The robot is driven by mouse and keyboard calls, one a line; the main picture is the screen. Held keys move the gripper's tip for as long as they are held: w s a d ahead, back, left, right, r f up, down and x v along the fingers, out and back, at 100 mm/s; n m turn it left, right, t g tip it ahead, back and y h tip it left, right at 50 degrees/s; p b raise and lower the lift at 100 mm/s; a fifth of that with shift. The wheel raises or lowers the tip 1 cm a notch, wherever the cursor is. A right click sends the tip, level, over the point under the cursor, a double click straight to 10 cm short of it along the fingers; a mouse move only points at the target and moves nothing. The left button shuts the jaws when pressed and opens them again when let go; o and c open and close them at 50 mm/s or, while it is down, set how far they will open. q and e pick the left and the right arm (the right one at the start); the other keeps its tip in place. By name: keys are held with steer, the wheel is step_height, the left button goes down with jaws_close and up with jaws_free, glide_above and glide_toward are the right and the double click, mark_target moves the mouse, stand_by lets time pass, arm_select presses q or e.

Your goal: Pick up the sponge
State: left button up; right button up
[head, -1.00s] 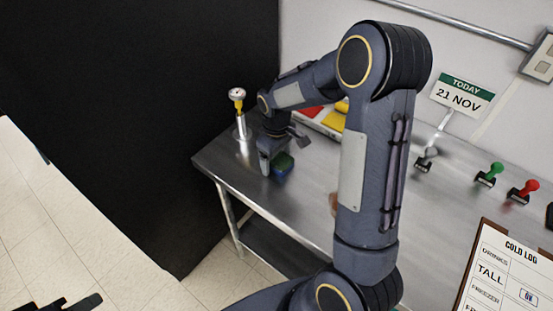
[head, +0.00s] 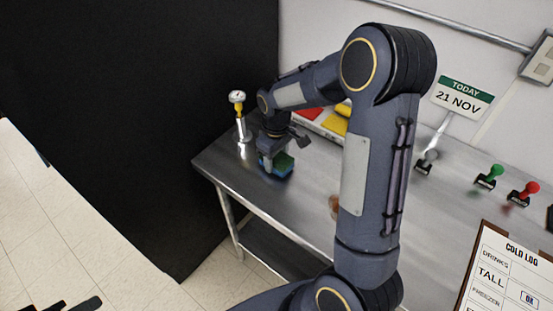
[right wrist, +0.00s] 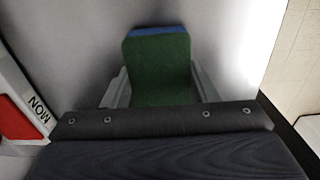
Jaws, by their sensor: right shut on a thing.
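The sponge (head: 284,164) is a small block, green on one side and blue on the other. It is at the left end of the steel table, below my right gripper (head: 271,161). In the right wrist view the green face of the sponge (right wrist: 160,62) fills the space between the two fingers, with a blue strip at its far edge. My right gripper (right wrist: 160,92) is shut on it. I cannot tell whether the sponge touches the table. Dark parts at the lower left corner of the head view seem to be my left gripper (head: 75,305); its jaws are unclear.
A gauge-topped probe (head: 238,115) stands on the steel table (head: 215,165) just behind the sponge. Green (head: 489,175) and red stamps (head: 523,193) and a clipboard (head: 505,270) are at right.

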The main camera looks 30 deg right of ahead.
step_height(320, 180, up, 3)
steer(key=shift+a+f, duration=0.1)
steer(key=shift+f, duration=0.1)
steer(key=w+a+r+b, duration=0.2)
steer(key=w+a+r, duration=0.1)
steer(key=a+r, duration=0.6)
steer(key=shift+w+a+r, duration=0.2)
steer(key=shift+a+r, duration=0.05)
steer(key=shift+a, duration=1.95)
steer(key=o, duration=0.4)
steer(key=shift+c, duration=0.2)
steer(key=c, duration=0.3)
steer(key=shift+f, duration=0.1)
